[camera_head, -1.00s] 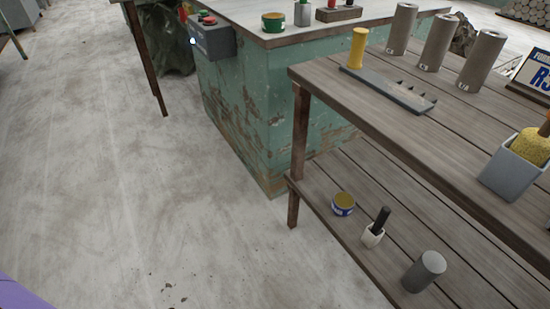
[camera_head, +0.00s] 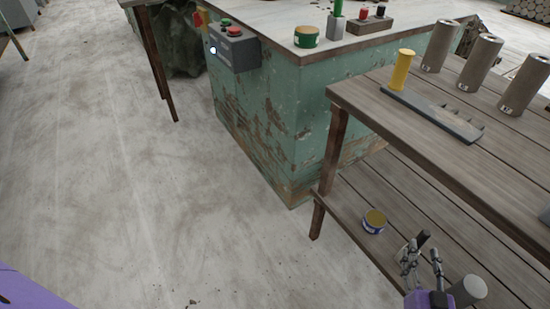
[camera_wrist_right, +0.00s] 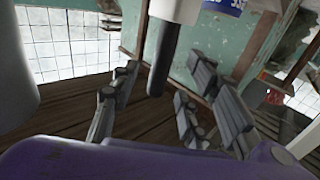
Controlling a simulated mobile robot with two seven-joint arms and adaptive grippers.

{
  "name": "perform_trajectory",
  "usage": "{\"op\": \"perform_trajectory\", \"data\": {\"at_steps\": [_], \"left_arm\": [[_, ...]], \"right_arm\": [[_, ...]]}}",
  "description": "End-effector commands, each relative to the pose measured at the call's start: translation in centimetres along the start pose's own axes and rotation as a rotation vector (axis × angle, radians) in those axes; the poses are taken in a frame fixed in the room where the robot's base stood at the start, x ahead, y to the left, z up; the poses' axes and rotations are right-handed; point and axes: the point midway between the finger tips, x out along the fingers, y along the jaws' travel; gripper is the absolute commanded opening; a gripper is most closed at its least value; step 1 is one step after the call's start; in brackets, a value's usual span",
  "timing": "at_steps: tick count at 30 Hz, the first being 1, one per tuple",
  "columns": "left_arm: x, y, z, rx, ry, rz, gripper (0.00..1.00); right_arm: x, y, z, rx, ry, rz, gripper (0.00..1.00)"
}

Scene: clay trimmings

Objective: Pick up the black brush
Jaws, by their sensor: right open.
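The black brush (camera_head: 423,238) stands upright in a small white cup (camera_head: 401,254) on the lower shelf; only its dark handle shows. In the right wrist view, which appears upside down, the brush handle (camera_wrist_right: 161,62) hangs from the white cup (camera_wrist_right: 174,9) at the top. My right gripper (camera_head: 423,260) is open, at the brush and partly in front of the cup. In the right wrist view the fingers (camera_wrist_right: 166,98) are spread to either side of the handle's line, with nothing between them gripped. My left gripper is not in view.
A grey cylinder (camera_head: 467,290) stands close beside my right gripper. A blue-and-yellow tin (camera_head: 374,221) sits on the shelf to the left. The upper shelf (camera_head: 455,160) overhangs, carrying a yellow-handled tool (camera_head: 402,70) and grey cylinders. The floor at left is clear.

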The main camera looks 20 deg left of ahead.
Motion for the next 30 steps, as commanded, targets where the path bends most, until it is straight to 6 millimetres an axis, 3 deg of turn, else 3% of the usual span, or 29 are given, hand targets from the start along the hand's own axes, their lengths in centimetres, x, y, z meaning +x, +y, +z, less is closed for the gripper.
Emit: {"op": "perform_trajectory", "data": {"at_steps": [9, 18, 27, 30], "left_arm": [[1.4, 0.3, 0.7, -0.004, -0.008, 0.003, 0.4], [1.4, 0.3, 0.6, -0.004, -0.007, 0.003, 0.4], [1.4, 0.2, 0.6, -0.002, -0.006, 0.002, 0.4], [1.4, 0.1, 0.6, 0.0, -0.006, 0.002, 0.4]], "right_arm": [[4.3, -0.1, -0.2, 0.0, -0.002, 0.0, 0.42], [4.8, -0.1, -0.4, 0.0, -0.001, 0.0, 0.42], [4.8, -0.1, -0.4, 0.0, -0.001, 0.0, 0.02], [4.8, -0.1, -0.4, 0.0, -0.001, -0.001, 0.0]]}}
